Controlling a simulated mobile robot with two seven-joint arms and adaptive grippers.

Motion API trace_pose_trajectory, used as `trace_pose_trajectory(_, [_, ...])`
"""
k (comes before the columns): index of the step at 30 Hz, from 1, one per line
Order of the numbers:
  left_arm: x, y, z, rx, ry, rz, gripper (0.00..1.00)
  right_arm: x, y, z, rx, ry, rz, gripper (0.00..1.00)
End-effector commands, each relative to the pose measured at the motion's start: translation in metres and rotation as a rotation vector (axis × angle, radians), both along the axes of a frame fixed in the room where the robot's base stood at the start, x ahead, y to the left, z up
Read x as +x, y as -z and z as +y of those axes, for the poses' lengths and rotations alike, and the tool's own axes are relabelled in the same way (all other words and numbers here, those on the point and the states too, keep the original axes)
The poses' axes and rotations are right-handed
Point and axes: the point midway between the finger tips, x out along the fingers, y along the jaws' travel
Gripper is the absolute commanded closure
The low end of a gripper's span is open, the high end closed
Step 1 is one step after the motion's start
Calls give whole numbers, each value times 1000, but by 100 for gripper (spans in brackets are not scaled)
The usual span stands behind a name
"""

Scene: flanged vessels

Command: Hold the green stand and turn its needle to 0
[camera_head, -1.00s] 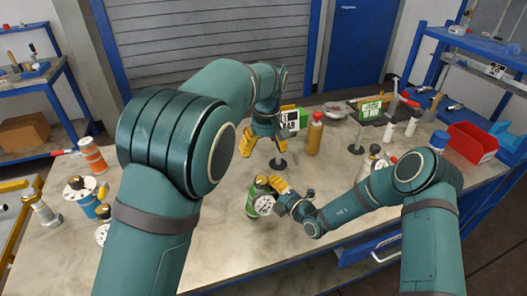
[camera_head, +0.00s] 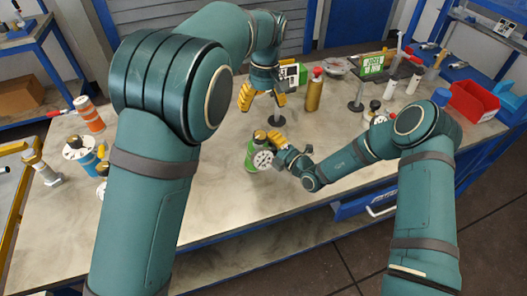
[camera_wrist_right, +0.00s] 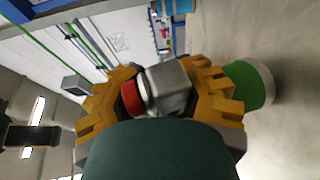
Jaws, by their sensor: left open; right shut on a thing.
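The green stand (camera_head: 252,158) is upright on the bench in the head view, with a round white dial (camera_head: 263,160) on its front and a dark knob on top. Its needle is too small to read. My right gripper (camera_head: 277,142) reaches it from the right, at its top. In the right wrist view the yellow fingers (camera_wrist_right: 165,95) are shut on a grey metal part with a red piece, next to the green body (camera_wrist_right: 250,85). My left gripper (camera_head: 263,98) is open and empty, above and behind the stand.
An amber bottle (camera_head: 314,92) and a green sign (camera_head: 371,65) stand behind. Other flanged vessels, one blue (camera_head: 84,155) and one orange (camera_head: 89,115), stand at the left. A red bin (camera_head: 474,101) is at the right. The front of the bench is clear.

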Motion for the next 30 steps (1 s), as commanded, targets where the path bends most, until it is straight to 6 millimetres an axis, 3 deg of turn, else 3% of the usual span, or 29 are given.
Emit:
trace_pose_trajectory(15, [0, 0, 0, 0, 0, 0, 25, 0, -2, 0, 3, 0, -3, 100])
trace_pose_trajectory(16, [0, 0, 0, 0, 0, 0, 25, 0, -2, 0, 3, 0, -3, 56])
trace_pose_trajectory(18, [0, 0, 0, 0, 0, 0, 25, 0, -1, 0, 3, 0, -3, 32])
trace_pose_trajectory(19, [0, 0, 0, 0, 0, 0, 25, 0, -1, 0, 2, 0, -2, 26])
trace_pose_trajectory(30, [0, 0, 0, 0, 0, 0, 25, -3, 0, -3, 1, 1, 1, 26])
